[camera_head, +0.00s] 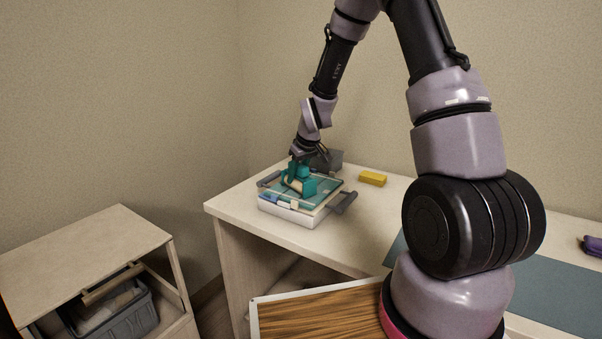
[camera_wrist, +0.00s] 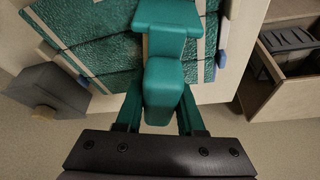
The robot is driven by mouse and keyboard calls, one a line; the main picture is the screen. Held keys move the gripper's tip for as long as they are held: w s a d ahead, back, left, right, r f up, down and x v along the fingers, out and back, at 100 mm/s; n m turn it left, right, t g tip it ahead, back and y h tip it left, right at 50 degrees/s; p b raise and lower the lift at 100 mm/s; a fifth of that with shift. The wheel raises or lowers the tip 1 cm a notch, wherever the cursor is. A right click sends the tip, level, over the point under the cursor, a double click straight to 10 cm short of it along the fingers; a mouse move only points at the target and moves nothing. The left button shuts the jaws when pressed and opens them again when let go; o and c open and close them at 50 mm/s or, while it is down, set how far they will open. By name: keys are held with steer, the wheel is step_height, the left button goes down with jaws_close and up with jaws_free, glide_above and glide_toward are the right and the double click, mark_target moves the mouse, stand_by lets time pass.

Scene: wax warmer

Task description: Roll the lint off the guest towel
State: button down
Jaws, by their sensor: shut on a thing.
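My gripper (camera_head: 301,158) reaches down over the tray from behind and is shut on a teal tool (camera_head: 302,181) with a blocky, T-shaped body, apparently the lint roller. In the wrist view, my gripper (camera_wrist: 163,100) has its two fingers on either side of the tool's handle (camera_wrist: 164,83), and the tool's wider head (camera_wrist: 167,14) points away. The teal guest towel (camera_head: 325,188) lies flat on the white tray (camera_head: 287,216), with pale stripes; it also shows in the wrist view (camera_wrist: 105,52). The tool is over or on the towel; contact is unclear. I cannot make out lint.
The tray has grey handles (camera_head: 344,203). A grey box (camera_head: 328,159) stands behind it, and a yellow block (camera_head: 372,178) lies to its right. A teal-grey mat (camera_head: 550,297) covers the table's right part. A low shelf unit (camera_head: 85,247) with a grey basket (camera_head: 135,307) stands left.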

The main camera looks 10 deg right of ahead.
steer(key=shift+s+a, duration=0.25)
steer(key=shift+s, duration=0.05)
steer(key=shift+a, duration=0.1)
stand_by(0.3)
steer(key=shift+w+a, duration=0.9)
steer(key=shift+w, duration=0.1)
steer(key=shift+w+d, duration=2)
steer(key=shift+w, duration=0.05)
